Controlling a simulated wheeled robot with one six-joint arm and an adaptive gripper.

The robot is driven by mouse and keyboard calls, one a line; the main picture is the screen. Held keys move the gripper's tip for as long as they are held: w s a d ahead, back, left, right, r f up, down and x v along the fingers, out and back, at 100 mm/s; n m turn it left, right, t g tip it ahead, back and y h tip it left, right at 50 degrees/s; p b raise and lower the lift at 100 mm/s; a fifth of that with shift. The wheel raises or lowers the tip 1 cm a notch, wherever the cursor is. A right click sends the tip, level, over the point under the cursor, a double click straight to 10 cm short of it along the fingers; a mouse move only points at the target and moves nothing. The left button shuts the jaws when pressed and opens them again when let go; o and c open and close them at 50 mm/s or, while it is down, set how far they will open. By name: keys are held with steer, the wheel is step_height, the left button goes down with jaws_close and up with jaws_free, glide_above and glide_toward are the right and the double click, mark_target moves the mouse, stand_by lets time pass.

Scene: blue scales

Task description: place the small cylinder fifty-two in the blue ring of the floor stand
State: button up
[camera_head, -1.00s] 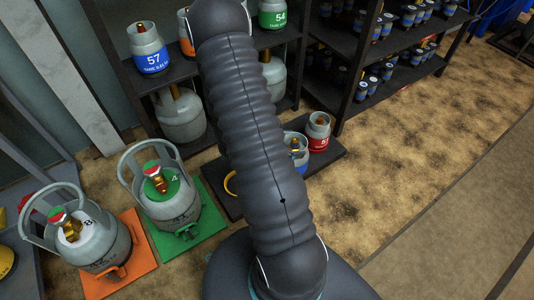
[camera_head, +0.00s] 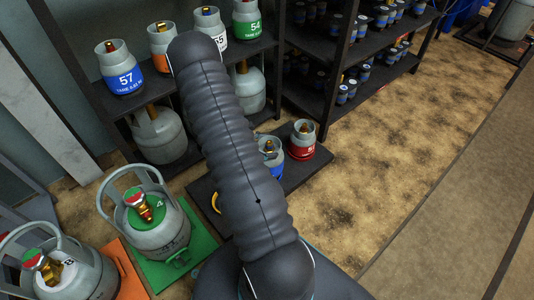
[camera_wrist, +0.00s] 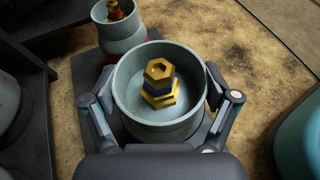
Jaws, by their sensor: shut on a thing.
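My gripper (camera_wrist: 162,112) is shut around a small grey cylinder (camera_wrist: 128,118) with an open collar and a brass valve, one finger on each side. In the head view a small grey cylinder with a blue band (camera_head: 269,151) is at the dark floor stand (camera_head: 318,164), partly behind my arm; it appears to be the held one. Its number is not readable. I cannot tell whether its base touches the stand. The blue ring is not visible. A red-banded cylinder (camera_head: 302,141) stands close beside it, also in the wrist view (camera_wrist: 120,32). A yellow ring (camera_head: 215,202) shows left of my arm.
A grey cylinder on a green plate (camera_head: 150,222) and another on an orange plate (camera_head: 68,272) stand at left. Shelves behind hold cylinder 57 (camera_head: 119,68), cylinder 54 (camera_head: 246,20) and others. A dark rack (camera_head: 345,60) stands behind right. The floor at right (camera_head: 385,130) is clear.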

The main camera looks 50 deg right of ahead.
steer(key=shift+w+d+f, duration=0.1)
steer(key=shift+w+f, duration=0.2)
steer(key=shift+w, duration=0.25)
steer(key=shift+f+b, duration=0.4)
steer(key=shift+f, duration=1.7)
steer(key=o, duration=1.6)
